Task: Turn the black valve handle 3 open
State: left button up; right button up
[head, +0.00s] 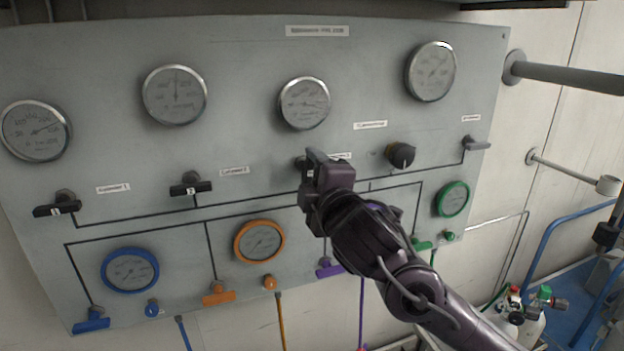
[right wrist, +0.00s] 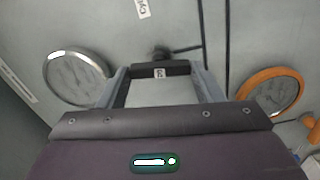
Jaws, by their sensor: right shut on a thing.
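Black valve handle 3 shows in the right wrist view (right wrist: 143,71) as a short black bar with a small white label, on a stem from the grey panel (head: 400,42). Its bar spans between the two fingers and looks parallel to the short pipe line beside it, across the long line. My right gripper (head: 317,160) is at the panel below the third silver gauge (head: 304,104), shut on the handle; it also shows in the right wrist view (right wrist: 161,80). In the head view the gripper mostly hides this handle. My left gripper is not in view.
Black handles 1 (head: 57,208) and 2 (head: 190,187) lie level to the left. A black knob (head: 402,156) and a grey lever (head: 476,144) are to the right. Below are the orange gauge (head: 259,241) and coloured valves. Pipes (head: 570,76) stick out beyond the panel's right edge.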

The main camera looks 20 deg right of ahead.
dwell(0.3)
jog(key=o, duration=1)
jog(key=s+b, duration=0.1)
jog(key=s, duration=0.6)
jog(key=shift+s+d+b, duration=0.1)
jog(key=shift+s+b, duration=0.25)
jog(key=shift+s, duration=0.05)
